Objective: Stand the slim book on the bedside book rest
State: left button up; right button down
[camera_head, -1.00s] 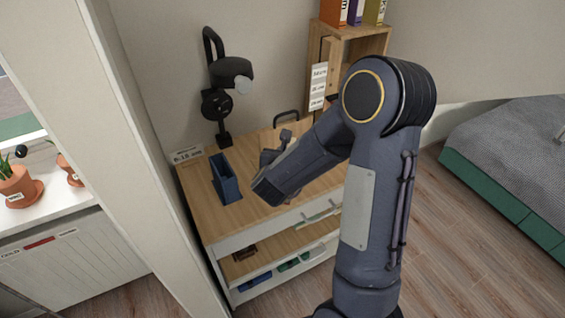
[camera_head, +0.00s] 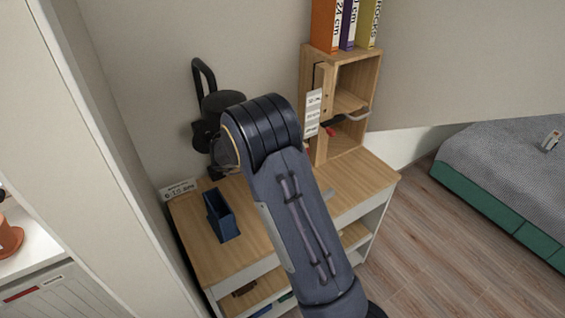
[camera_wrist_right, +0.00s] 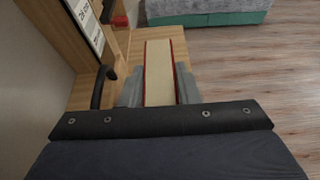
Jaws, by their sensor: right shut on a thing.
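The slim book (camera_wrist_right: 160,68) shows cream page edges between red covers in the right wrist view. My right gripper (camera_wrist_right: 160,90) is shut on it, with a grey finger on each side. In the head view my right arm hides this gripper and the book. A dark blue open-topped holder (camera_head: 221,216), which looks like the book rest, stands on the wooden bedside top (camera_head: 196,245), left of my arm. It appears empty. My left gripper is not in view.
A wooden shelf box (camera_head: 315,60) with upright books on top stands at the back right. A dark curved handle (camera_wrist_right: 98,86) is left of my gripper.

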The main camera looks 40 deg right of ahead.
jog(key=w+f+p, duration=0.1)
jog(key=w+f, duration=0.2)
jog(key=f, duration=0.4)
jog(key=shift+w+d+f+p, duration=0.15)
jog(key=shift+w+f+p, duration=0.25)
jog(key=shift+f+b, duration=0.35)
jog(key=shift+b, duration=0.25)
jog(key=c, duration=1.4)
grip_release()
jog(key=shift+s, duration=0.1)
jog(key=shift+o, duration=0.2)
jog(key=b+v, duration=0.2)
jog(key=v, duration=1)
jog(key=shift+r, duration=0.4)
